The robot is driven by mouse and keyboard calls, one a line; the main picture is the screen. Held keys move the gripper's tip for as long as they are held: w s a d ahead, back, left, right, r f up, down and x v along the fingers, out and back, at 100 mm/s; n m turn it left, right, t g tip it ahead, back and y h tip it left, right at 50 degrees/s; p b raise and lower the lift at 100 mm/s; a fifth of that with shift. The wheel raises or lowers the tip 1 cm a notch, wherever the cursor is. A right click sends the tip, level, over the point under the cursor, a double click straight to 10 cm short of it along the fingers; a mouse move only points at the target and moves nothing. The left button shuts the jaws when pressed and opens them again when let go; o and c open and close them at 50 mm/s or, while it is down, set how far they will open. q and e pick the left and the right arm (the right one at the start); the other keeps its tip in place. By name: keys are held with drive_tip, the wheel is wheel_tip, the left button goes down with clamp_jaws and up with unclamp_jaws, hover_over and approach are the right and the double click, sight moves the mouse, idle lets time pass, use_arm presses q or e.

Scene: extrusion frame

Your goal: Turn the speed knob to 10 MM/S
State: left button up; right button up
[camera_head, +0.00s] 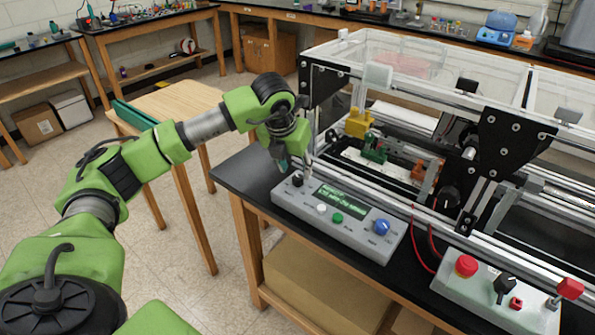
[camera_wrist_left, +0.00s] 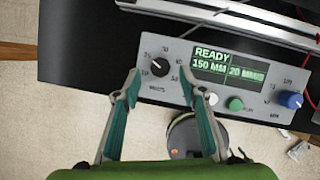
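The grey control box (camera_head: 325,218) lies on the black bench top. Its green display (camera_wrist_left: 230,68) reads READY, 150 MM and 20 MM/S. A black knob (camera_wrist_left: 160,67) with small markings around it sits left of the display; it also shows in the head view (camera_head: 297,180). The lettering beneath it looks like MM/S, though small. A blue knob (camera_wrist_left: 290,100) sits at the box's right end. My left gripper (camera_wrist_left: 159,74) is open and empty, its teal fingertips on either side of the black knob in the picture. Contact cannot be told. My right gripper is out of view.
White (camera_wrist_left: 211,98) and green (camera_wrist_left: 235,103) buttons sit below the display. The extrusion frame (camera_head: 450,100) stands behind the box. A second box (camera_head: 485,297) with a red button lies to the right.

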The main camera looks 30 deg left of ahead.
sight(298, 177)
use_arm(q)
drive_tip(key=x, duration=0.2)
drive_tip(key=shift+w+f, duration=0.1)
drive_tip(key=shift+f, duration=0.2)
drive_tip(key=shift+w+f+p, duration=0.1)
drive_tip(key=shift+f+p, duration=0.2)
drive_tip(key=shift+f, duration=0.05)
drive_tip(key=shift+w+a+f, duration=0.1)
drive_tip(key=shift+f, duration=0.1)
drive_tip(key=shift+w+f, duration=0.1)
drive_tip(key=shift+c, duration=1.2)
clamp_jaws()
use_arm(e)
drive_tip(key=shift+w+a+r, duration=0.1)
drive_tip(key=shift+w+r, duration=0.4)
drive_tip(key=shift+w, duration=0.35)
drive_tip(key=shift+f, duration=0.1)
